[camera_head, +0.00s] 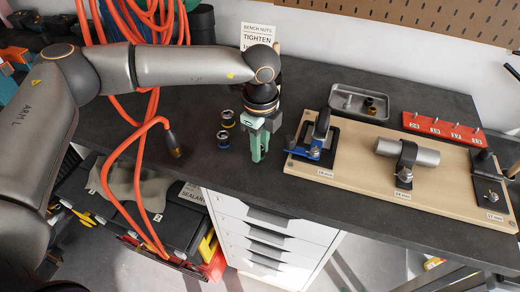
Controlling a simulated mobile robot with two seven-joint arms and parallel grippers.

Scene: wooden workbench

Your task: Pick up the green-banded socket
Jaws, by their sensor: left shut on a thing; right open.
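My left gripper (259,156) is over the dark bench top, just right of two small sockets, with its pale green fingers pointing down. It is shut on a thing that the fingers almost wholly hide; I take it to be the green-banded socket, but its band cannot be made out. One standing socket (227,118) has a yellowish band. The other socket (223,138), nearer the front, has a blue band. Both stand apart from the gripper. My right gripper is not in view.
A wooden fixture board (350,184) with clamps and a metal cylinder (407,152) lies right of the gripper. Behind it are a grey tray (345,103) with small parts and a red peg rack (443,129). An orange hose (119,150) hangs at left. The front bench strip is bare.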

